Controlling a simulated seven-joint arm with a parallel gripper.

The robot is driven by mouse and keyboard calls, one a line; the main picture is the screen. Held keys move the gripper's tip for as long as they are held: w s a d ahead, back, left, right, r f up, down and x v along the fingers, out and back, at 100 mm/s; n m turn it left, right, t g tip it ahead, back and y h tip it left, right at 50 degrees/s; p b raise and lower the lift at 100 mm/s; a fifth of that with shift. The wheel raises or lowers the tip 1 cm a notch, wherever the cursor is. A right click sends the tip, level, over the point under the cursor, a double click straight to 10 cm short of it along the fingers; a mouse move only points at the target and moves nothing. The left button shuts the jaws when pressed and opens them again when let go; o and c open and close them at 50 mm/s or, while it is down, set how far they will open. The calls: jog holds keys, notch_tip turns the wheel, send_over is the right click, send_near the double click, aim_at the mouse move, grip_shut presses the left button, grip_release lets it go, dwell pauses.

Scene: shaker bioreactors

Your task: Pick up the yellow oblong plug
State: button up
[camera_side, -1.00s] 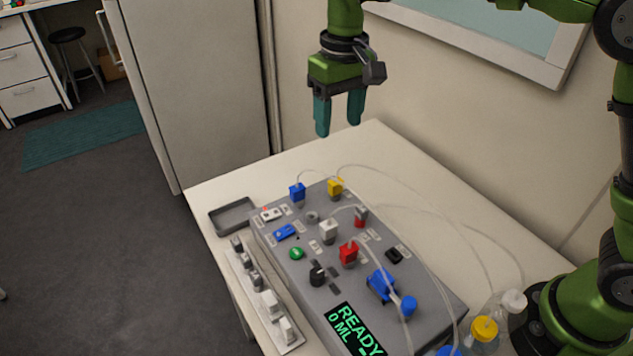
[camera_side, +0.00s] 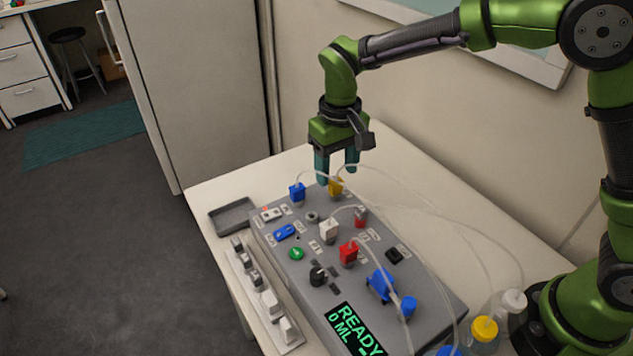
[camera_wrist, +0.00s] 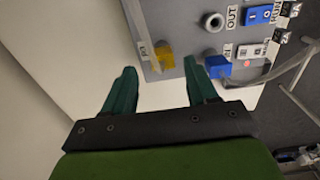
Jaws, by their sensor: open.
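The yellow plug (camera_side: 336,188) sits upright on the far edge of the grey control box, with a clear tube running from it. My gripper (camera_side: 337,180) is open and empty, pointing down just above and around the plug's height at the box's far end. In the side view the fingertips partly overlap the plug. In the wrist view the yellow plug (camera_wrist: 165,58) lies ahead of the gap between the two teal fingers (camera_wrist: 160,66). I see no contact between the fingers and the plug.
The grey box (camera_side: 325,260) carries white and red plugs, switches and a display. Loose tubes arc to the right. A grey tray (camera_side: 234,214) lies left of the box.

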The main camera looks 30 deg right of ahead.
aim_at(336, 181)
jog(key=f, duration=0.4)
jog(key=shift+s+a+f, duration=0.2)
jog(key=shift+f, duration=0.05)
jog(key=c, duration=1.1)
grip_shut()
jog(key=shift+r, duration=0.15)
